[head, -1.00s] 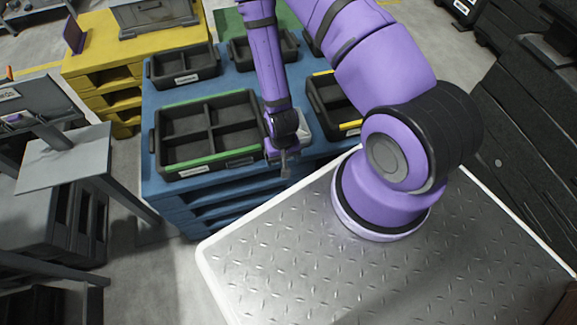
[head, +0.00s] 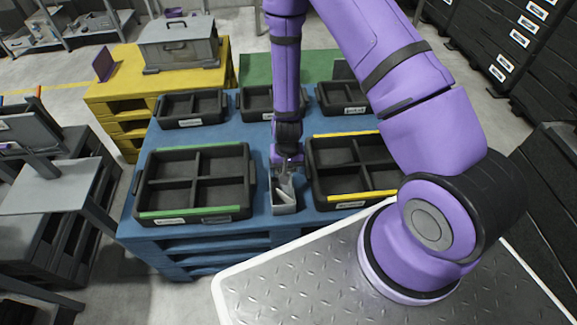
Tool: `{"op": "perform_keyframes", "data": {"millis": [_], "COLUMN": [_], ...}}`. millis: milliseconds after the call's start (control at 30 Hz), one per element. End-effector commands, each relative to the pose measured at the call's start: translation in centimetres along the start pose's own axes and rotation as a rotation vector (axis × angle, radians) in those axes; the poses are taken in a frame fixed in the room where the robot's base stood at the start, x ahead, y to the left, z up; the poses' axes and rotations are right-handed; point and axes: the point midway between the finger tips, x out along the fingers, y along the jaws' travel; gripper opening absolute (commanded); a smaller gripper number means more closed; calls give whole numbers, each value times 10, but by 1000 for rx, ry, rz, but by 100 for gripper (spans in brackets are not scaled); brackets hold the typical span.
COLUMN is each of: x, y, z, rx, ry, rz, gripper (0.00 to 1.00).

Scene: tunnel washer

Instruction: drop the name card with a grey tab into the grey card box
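My gripper (head: 287,172) points down at the gap between two black compartment trays, just above a small grey open-topped box (head: 286,209) on the blue pallet. Pale, thin, card-like pieces (head: 284,193) show in or at the mouth of this box, under the fingers. I cannot tell whether one is held, or whether the fingers are open or shut. No grey tab on a name card can be made out at this size. The arm's wrist hides the back of the box.
A green-striped tray (head: 245,180) stands left of the box and a yellow-striped tray (head: 318,137) right. Smaller black trays (head: 190,121) line the back of the blue pallet (head: 125,228). A grey lidded case (head: 180,48) and purple panel (head: 104,65) stand on the yellow pallet (head: 100,92).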

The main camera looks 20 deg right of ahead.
Motion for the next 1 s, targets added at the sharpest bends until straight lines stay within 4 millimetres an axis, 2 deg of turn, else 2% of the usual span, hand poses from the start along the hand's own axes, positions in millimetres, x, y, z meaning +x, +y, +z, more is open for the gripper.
{"op": "perform_keyframes", "data": {"millis": [100,300,733,767,800,1000], "x": [14,31,37,37,37,37], "y": [0,0,0,0,0,0], "z": [0,0,0,0,0,0], "rx": [0,1,0,0,1,0], "ry": [-2,-1,1,1,0,0], "rz": [0,0,-1,-1,-1,-1], "gripper": [62,62,62,91,100,100]}}
